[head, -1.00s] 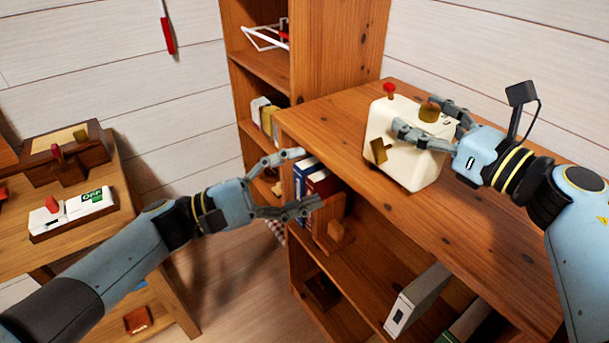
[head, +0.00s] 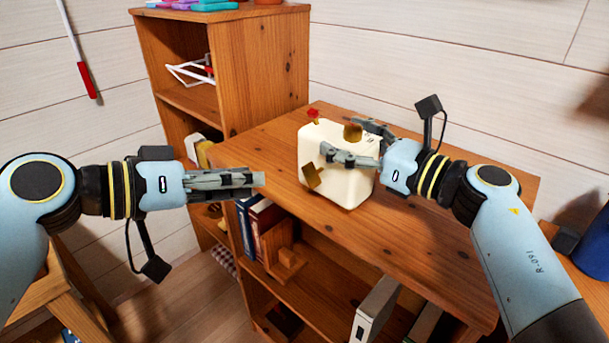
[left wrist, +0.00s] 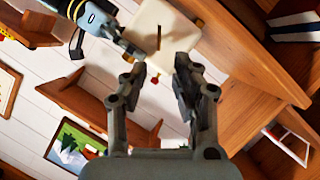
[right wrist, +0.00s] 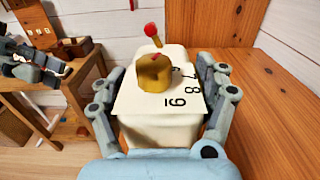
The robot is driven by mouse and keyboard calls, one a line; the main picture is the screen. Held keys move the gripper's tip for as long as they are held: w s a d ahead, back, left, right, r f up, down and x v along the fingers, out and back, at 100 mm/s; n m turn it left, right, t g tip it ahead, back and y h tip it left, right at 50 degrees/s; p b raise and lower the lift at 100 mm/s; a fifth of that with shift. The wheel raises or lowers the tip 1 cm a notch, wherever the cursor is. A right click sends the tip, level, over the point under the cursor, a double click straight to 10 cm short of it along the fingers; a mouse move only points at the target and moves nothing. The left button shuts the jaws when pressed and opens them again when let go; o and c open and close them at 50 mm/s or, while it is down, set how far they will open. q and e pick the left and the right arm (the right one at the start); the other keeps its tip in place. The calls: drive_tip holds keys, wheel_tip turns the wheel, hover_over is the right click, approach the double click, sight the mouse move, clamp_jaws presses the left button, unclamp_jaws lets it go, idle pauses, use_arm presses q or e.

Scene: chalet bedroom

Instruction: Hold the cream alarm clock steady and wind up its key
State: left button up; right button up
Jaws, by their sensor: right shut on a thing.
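The cream alarm clock (head: 345,182) is a rounded block standing on the wooden shelf top. A brass key (head: 313,177) sticks out of its left side; it also shows in the left wrist view (left wrist: 158,38). A brass knob (right wrist: 155,74) and a red-tipped pin (right wrist: 152,32) show on its top, beside black digits. My right gripper (head: 343,138) is shut on the clock, with one finger on each side of it. My left gripper (head: 258,180) is empty, left of the clock and apart from the key. In the left wrist view its fingers (left wrist: 160,68) stand open.
The clock stands on a low bookcase (head: 430,215) with books and a binder (head: 374,308) on its lower shelves. A taller bookcase (head: 275,60) rises behind, on the left. The shelf top around the clock is otherwise clear.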

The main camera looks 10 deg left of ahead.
sight(305, 177)
use_arm(q)
drive_tip(key=x, duration=1.1)
drive_tip(key=shift+d, duration=0.1)
clamp_jaws()
